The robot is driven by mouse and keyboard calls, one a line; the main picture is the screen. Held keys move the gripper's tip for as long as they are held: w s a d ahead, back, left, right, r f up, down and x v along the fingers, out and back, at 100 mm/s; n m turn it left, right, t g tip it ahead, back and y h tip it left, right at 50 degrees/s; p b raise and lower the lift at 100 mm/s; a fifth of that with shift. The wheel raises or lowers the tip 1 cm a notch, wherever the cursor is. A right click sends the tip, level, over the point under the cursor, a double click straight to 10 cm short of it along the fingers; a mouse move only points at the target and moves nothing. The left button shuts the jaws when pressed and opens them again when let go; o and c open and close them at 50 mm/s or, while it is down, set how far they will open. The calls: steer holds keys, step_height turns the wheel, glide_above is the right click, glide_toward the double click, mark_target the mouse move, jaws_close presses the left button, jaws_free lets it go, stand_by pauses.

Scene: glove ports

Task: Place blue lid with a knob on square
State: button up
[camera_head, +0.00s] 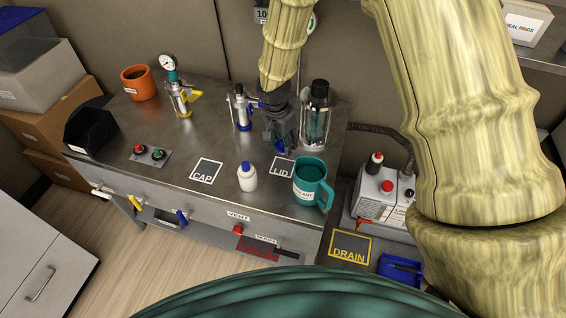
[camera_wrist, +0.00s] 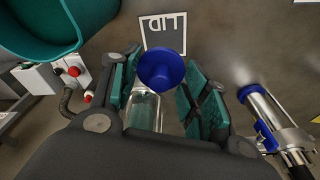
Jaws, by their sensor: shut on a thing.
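The blue lid (camera_head: 281,147) is in my gripper (camera_head: 281,141), above the metal bench just behind the white-outlined square marked LID (camera_head: 283,167). In the wrist view, the lid (camera_wrist: 162,68) shows as a round blue piece between the teal finger pads of my gripper (camera_wrist: 163,85). My gripper is shut on it. The LID square (camera_wrist: 164,31) lies beyond the lid in that view, and the lid overlaps its near edge. The lid's knob cannot be made out clearly. The exact height over the bench is hard to tell.
A teal mug (camera_head: 311,184) stands right of the LID square, and a white bottle with blue cap (camera_head: 247,177) stands left. A clear vessel with a black top (camera_head: 316,112) is right of my gripper. A blue-and-silver fitting (camera_head: 241,107) is left. The CAP square (camera_head: 206,171) is bare.

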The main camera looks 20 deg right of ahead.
mark_target(281, 147)
steer(key=shift+f+p, duration=0.85)
steer(key=shift+f, duration=3.45)
steer(key=shift+f, duration=0.2)
steer(key=o, duration=0.8)
steer(key=shift+r, duration=0.1)
steer(key=shift+c, duration=0.2)
steer(key=shift+r, duration=0.1)
steer(key=shift+s+a+r+b, duration=0.15)
steer(key=shift+a+r+b, duration=0.15)
steer(key=shift+r, duration=1.7)
steer(key=shift+s+a+r+b, duration=0.15)
steer(key=shift+a+r+b, duration=0.15)
steer(key=shift+r, duration=1.65)
steer(key=shift+s+a+r+b, duration=0.2)
steer(key=shift+r+b, duration=0.2)
steer(key=shift+r, duration=1.6)
